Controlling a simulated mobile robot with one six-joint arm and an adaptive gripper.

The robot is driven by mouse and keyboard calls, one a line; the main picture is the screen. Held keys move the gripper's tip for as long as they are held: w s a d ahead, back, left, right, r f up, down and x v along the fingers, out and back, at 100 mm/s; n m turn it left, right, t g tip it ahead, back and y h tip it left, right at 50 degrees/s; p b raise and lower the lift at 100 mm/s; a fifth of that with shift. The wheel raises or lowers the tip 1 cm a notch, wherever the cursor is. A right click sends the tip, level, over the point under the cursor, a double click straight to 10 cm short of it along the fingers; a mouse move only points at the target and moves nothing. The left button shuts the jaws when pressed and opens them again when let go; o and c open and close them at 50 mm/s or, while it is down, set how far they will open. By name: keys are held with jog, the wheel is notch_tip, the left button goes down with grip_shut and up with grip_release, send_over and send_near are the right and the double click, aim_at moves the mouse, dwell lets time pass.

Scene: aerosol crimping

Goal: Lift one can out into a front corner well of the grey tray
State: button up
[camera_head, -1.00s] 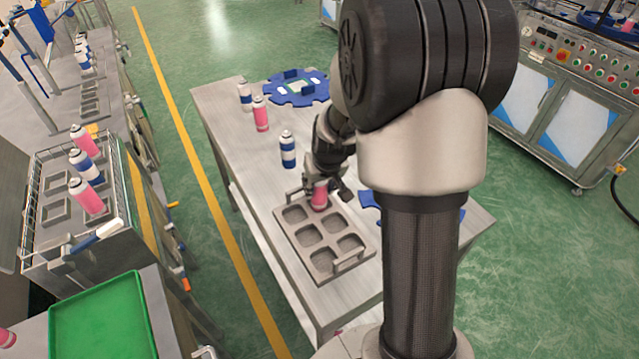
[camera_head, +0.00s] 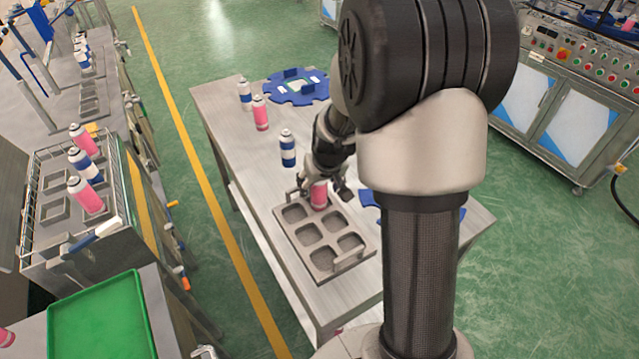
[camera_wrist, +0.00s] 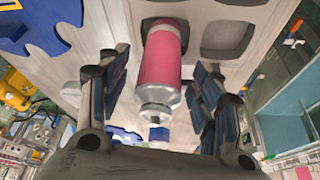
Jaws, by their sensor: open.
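The grey tray (camera_head: 310,271) lies on the steel table and has several square wells. A pink can (camera_head: 319,198) stands upright in the tray's far right well, as seen in the head view. My gripper (camera_head: 326,184) is just above and around the can's upper part. In the wrist view the pink can (camera_wrist: 160,62) shows between the two spread fingers of my gripper (camera_wrist: 160,95), with gaps on both sides. The tray's other visible wells look empty.
On the table stand a blue-and-white can (camera_head: 288,148), a pink can (camera_head: 260,112) and another blue-and-white can (camera_head: 245,94). A blue star-wheel plate (camera_head: 297,86) lies at the far end.

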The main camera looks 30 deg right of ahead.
jog(key=d+v, duration=0.1)
jog(key=v, duration=1.1)
jog(key=shift+a, duration=0.45)
jog(key=s+a+r+n, duration=0.1)
jog(key=s+a+r, duration=0.2)
jog(key=s+a, duration=0.3)
jog(key=s+a+r+n+y, duration=0.1)
jog(key=s+a+r, duration=0.3)
jog(key=s, duration=1.1)
jog(key=a, duration=0.3)
jog(key=shift+s, duration=0.15)
